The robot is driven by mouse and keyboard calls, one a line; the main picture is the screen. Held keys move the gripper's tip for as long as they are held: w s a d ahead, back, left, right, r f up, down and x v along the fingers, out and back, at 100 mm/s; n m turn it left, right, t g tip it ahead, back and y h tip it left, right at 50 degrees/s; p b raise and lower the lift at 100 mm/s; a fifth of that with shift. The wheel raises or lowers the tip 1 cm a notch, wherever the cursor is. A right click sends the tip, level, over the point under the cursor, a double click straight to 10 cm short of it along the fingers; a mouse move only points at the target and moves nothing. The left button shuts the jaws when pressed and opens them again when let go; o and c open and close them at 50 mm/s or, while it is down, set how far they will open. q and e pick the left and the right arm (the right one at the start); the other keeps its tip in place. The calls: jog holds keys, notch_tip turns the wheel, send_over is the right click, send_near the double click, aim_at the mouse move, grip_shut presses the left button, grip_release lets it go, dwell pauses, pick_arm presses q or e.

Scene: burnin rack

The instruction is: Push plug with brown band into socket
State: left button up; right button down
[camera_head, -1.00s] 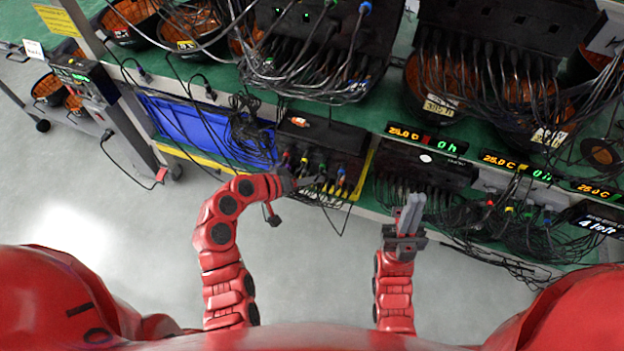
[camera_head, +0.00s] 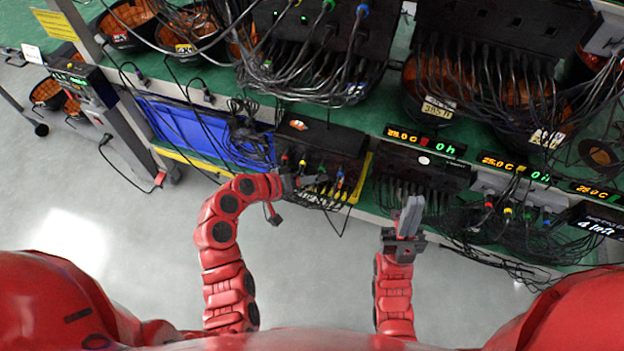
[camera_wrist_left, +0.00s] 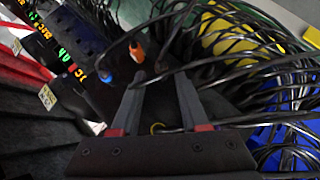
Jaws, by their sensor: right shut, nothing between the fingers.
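My left gripper (camera_head: 314,183) is at the front of a black socket box on the lower shelf (camera_head: 322,139). In the left wrist view its two fingers (camera_wrist_left: 160,84) are spread, with a gap between them and black cables near the tips. A plug with an orange body (camera_wrist_left: 137,52) and a blue-banded plug (camera_wrist_left: 110,76) show just beyond the fingertips. I cannot pick out a brown band for certain. My right gripper (camera_head: 410,216) is shut and empty, in front of the shelf edge.
A blue bin (camera_head: 190,128) stands left of the socket box. Another black box (camera_head: 425,166) with many cables stands to the right, below lit displays (camera_head: 427,139). Loose cables hang over the shelf front. The floor before the shelf is clear.

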pick_arm(q)
jog(key=shift+a, duration=0.2)
jog(key=p+v, duration=0.1)
jog(key=v, duration=1.6)
jog(key=shift+s+r, duration=0.1)
jog(key=shift+r, duration=0.05)
jog(key=shift+c, duration=0.4)
